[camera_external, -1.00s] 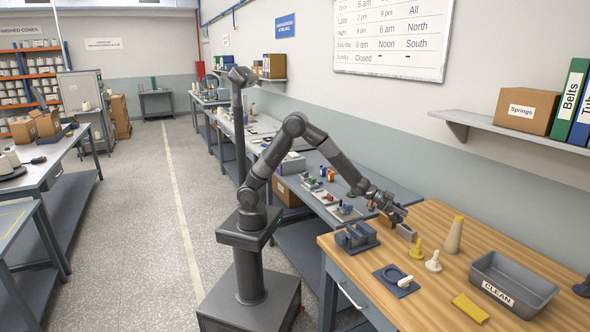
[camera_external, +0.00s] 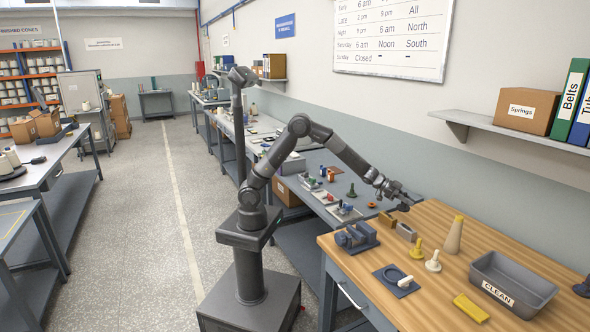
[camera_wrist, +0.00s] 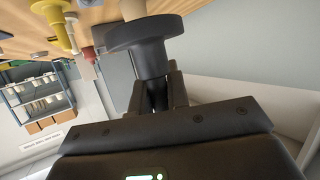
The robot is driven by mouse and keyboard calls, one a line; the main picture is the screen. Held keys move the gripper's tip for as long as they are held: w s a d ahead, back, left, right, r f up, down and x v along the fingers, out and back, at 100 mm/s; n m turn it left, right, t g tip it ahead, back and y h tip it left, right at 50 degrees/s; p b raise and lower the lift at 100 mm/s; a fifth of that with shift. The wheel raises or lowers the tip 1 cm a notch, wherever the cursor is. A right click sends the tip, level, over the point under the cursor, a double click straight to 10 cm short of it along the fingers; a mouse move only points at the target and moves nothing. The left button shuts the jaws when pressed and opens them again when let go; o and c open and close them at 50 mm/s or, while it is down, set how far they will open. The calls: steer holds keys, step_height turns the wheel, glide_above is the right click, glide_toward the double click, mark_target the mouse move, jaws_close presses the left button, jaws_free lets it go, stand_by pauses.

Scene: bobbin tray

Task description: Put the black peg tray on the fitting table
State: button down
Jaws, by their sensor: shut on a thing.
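My gripper (camera_external: 404,204) is above the back left part of the wooden table. In the wrist view my gripper (camera_wrist: 158,92) is shut on a dark round flanged piece (camera_wrist: 145,38) with a narrower stem between the fingers. In the external view this piece is too small and dark to make out against the gripper. I cannot pick out a black peg tray for certain. The wooden table (camera_external: 440,300) is at the right front, and a grey table (camera_external: 372,187) stands behind it; which one is the fitting table I cannot tell.
Nearby stand yellow (camera_external: 418,250) and cream (camera_external: 433,262) pegs, a tan cone (camera_external: 454,235) and a grey bin (camera_external: 512,283). A wall shelf (camera_external: 470,119) is above.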

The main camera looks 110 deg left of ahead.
steer(key=w+a+f, duration=0.1)
steer(key=a+f, duration=0.1)
steer(key=a, duration=0.1)
steer(key=w+a+f, duration=0.1)
steer(key=a+f, duration=0.1)
steer(key=a, duration=0.2)
steer(key=w+a+f, duration=0.1)
steer(key=a+f, duration=0.1)
steer(key=a, duration=0.1)
steer(key=shift+w+a+f, duration=0.15)
steer(key=shift+f, duration=2)
steer(key=shift+f, duration=0.2)
steer(key=c, duration=1.4)
jaws_free()
